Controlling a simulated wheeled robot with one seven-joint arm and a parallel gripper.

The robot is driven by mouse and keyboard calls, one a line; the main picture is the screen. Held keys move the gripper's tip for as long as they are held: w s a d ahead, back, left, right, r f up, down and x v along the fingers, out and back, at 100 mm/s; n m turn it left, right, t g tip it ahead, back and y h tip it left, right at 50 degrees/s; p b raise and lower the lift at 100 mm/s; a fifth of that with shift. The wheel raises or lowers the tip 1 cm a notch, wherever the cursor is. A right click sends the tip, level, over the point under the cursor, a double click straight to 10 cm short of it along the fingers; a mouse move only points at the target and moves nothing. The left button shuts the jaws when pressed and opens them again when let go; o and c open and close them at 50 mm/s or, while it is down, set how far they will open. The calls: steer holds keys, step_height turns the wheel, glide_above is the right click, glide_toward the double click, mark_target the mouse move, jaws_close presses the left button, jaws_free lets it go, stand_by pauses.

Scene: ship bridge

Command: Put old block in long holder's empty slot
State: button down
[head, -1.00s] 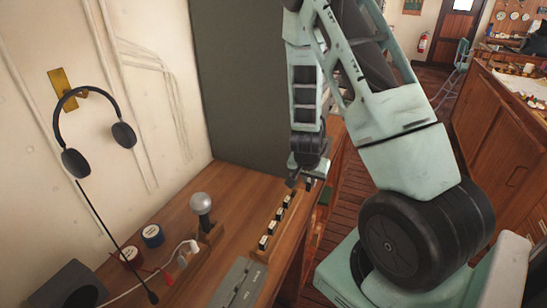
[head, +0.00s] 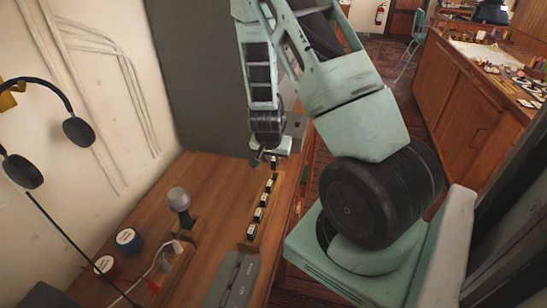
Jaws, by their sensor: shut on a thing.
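The long holder (head: 265,218) is a narrow wooden strip on the desk near its right edge. Several dark blocks with white labels (head: 258,214) stand in a row in it. My gripper (head: 264,159) points down at the far end of this row. It is shut on a small dark block with a pale patch (head: 274,164), mostly hidden by the fingers. I cannot read its label or tell whether it touches the holder. The slots under and behind the gripper are too small to make out.
A lever with a grey ball knob (head: 179,200) stands left of the holder. A grey box (head: 232,279) lies in front of it. Red and blue labelled rolls (head: 129,240) and a white cable (head: 160,257) lie further left. A grey panel (head: 200,80) rises behind the desk.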

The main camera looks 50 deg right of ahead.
mark_target(273, 169)
steer(key=shift+f+b, duration=0.6)
steer(key=shift+f, duration=0.3)
steer(key=shift+r, duration=0.2)
steer(key=shift+a+f, duration=0.15)
steer(key=shift+f, duration=0.1)
steer(key=shift+f+b, duration=1.45)
steer(key=shift+f, duration=0.15)
stand_by(4.3)
stand_by(0.3)
steer(key=c, duration=1.3)
jaws_free()
steer(key=shift+c, duration=0.2)
